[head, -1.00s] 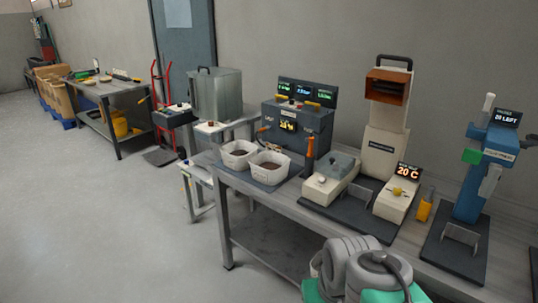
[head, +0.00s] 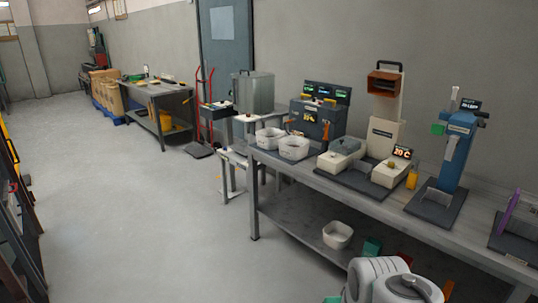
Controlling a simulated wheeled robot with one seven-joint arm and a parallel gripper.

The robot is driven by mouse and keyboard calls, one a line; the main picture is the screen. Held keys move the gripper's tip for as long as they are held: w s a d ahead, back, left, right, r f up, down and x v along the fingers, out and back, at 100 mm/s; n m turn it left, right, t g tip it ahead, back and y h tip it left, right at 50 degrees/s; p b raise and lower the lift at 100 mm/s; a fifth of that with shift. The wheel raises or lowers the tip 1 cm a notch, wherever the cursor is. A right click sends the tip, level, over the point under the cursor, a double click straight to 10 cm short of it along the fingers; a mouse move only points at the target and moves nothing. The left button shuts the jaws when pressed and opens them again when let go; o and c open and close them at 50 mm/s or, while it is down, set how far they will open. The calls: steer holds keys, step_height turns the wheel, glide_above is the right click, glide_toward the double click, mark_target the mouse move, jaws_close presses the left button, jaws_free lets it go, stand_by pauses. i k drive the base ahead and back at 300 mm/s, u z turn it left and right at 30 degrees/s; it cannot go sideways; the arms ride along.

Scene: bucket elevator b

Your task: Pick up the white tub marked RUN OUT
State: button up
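Two white tubs stand side by side at the left end of the workbench, the left tub (head: 268,139) and the right tub (head: 293,149). Another white tub (head: 337,236) sits on the bench's lower shelf and looks empty. No RUN OUT marking can be read on any of them at this size. Rounded white and grey parts of my own arm show at the bottom right, below the bench. My gripper is not in view, so its state is hidden.
The grey workbench (head: 330,185) runs along the wall with several machines on top. A teal container (head: 371,247) is on its lower shelf. A metal bin (head: 253,93) and a red hand truck (head: 205,105) stand behind. The floor (head: 150,220) at left is open.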

mark_target(337, 234)
steer(key=u, duration=0.55)
steer(key=i, duration=1.85)
steer(key=z, duration=1.35)
steer(key=i, duration=0.85)
steer(key=u, duration=0.1)
